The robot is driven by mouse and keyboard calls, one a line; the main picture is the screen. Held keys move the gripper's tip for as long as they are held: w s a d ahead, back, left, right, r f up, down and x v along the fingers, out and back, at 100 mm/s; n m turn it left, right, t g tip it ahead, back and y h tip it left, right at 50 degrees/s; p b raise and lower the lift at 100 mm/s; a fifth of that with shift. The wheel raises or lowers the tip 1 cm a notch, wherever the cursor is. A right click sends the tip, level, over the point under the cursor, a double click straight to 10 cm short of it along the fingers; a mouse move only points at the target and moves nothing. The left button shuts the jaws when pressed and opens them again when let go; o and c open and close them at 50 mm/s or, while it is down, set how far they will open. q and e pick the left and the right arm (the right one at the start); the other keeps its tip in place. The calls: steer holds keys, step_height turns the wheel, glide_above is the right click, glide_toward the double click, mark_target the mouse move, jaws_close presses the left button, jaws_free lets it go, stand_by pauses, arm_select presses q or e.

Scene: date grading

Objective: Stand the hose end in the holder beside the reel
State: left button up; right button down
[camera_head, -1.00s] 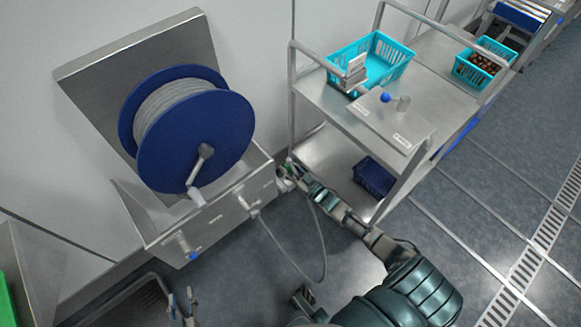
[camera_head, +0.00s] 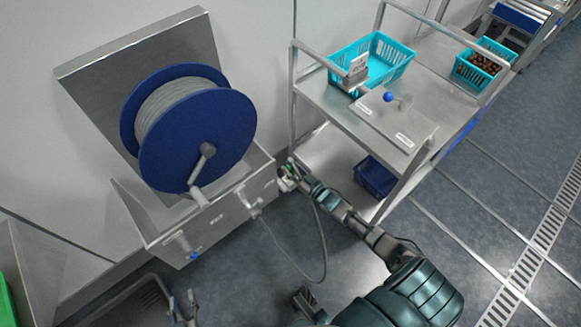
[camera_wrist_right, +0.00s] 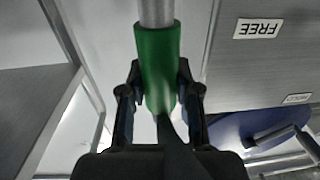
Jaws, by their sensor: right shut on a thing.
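The blue reel (camera_head: 205,140) with grey hose wound on it sits at the left on a steel wall bracket. Below it is a steel box (camera_head: 215,226) with short fittings on its front. One front fitting (camera_head: 182,242) may be the holder; I cannot tell for sure. My right gripper (camera_head: 289,178) is beside the box's right end. In the right wrist view it is shut on the green sleeve (camera_wrist_right: 158,65) of the hose end, with a metal tube (camera_wrist_right: 157,12) beyond. The grey hose (camera_head: 325,262) hangs in a loop below.
A steel cart (camera_head: 345,118) stands right of the box, carrying turquoise baskets and a blue-topped knob (camera_head: 389,97). A dark blue bin (camera_head: 373,178) is on its lower shelf. A FREE label (camera_wrist_right: 259,28) shows beside the hose end. Floor on the right is clear.

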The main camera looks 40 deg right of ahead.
steer(key=shift+d+f+b, duration=0.45)
steer(key=shift+f, duration=0.3)
steer(key=shift+a+f+b, duration=0.35)
steer(key=shift+d+f+b, duration=0.25)
steer(key=shift+f+b, duration=0.15)
steer(key=shift+f, duration=0.25)
arm_select(q)
steer(key=shift+g, duration=0.3)
steer(key=shift+s+d+f+b, duration=0.15)
steer(key=shift+f+b, duration=0.1)
steer(key=shift+f, duration=1)
steer(key=shift+s+d+f+b, duration=0.15)
steer(key=shift+f+b, duration=0.1)
steer(key=shift+f, duration=1)
arm_select(e)
steer(key=shift+a+f, duration=0.15)
steer(key=shift+f, duration=0.5)
steer(key=c, duration=0.7)
jaws_free()
steer(key=shift+c, duration=0.2)
arm_select(q)
steer(key=shift+r, duration=0.1)
arm_select(e)
steer(key=s+d, duration=0.2)
steer(key=s, duration=0.9)
steer(key=shift+s, duration=0.4)
steer(key=shift+f, duration=0.1)
